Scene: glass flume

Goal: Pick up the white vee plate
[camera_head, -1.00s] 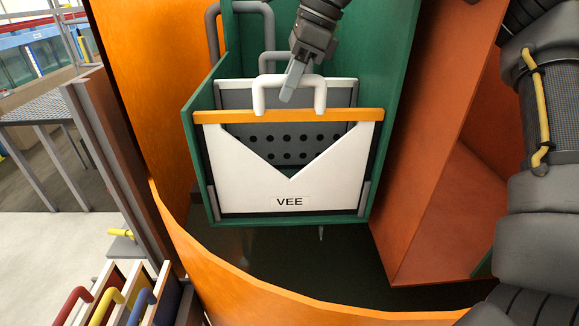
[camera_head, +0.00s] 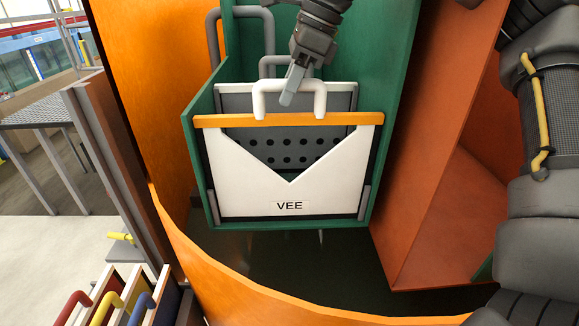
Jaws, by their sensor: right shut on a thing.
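The white vee plate (camera_head: 235,185) has a V-shaped notch, an orange top strip, a "VEE" label and a white handle (camera_head: 262,98). It stands upright at the front of a green frame (camera_head: 405,70), before a dark plate with holes (camera_head: 275,148). My right gripper (camera_head: 291,92) comes down from the top and is shut on the handle. The far finger is partly hidden. My left gripper is not in the picture.
An orange curved wall (camera_head: 200,262) runs in front of the frame, and an orange-red panel (camera_head: 440,190) stands at right. Plates with red, yellow and blue handles (camera_head: 110,300) stand at lower left. A grey table (camera_head: 40,115) is farther left.

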